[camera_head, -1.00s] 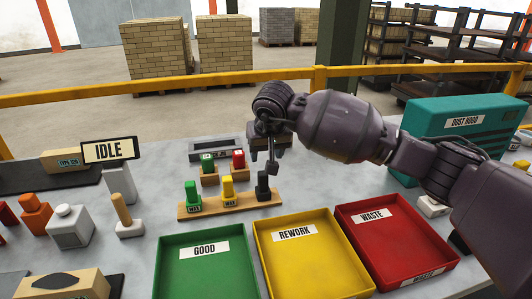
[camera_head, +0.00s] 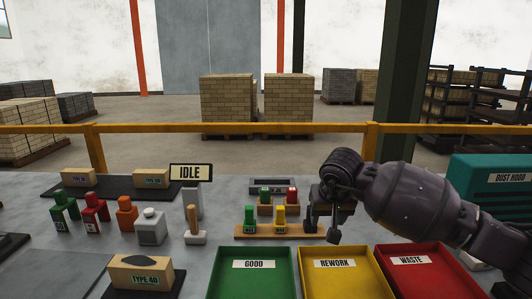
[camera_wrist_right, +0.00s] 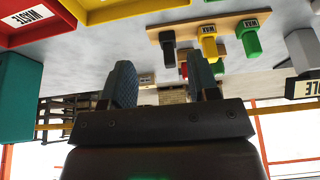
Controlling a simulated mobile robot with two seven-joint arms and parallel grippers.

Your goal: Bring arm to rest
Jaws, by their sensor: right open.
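My right arm comes in from the right in the head view. Its gripper (camera_head: 326,220) is in the air above the grey table (camera_head: 225,238), by the right end of a wooden rack and behind the yellow tray. In the right wrist view, which is upside down, the two fingers (camera_wrist_right: 162,82) are apart with nothing between them. The rack (camera_wrist_right: 212,27) there holds a black (camera_wrist_right: 168,47), a yellow (camera_wrist_right: 209,46) and a green (camera_wrist_right: 250,42) piece, all clear of the fingers. My left gripper is not in view.
Green GOOD (camera_head: 248,285), yellow REWORK (camera_head: 333,287) and red WASTE (camera_head: 410,278) trays line the front. A teal dust hood (camera_head: 495,200) stands right. A yellow rail (camera_head: 230,130) runs behind.

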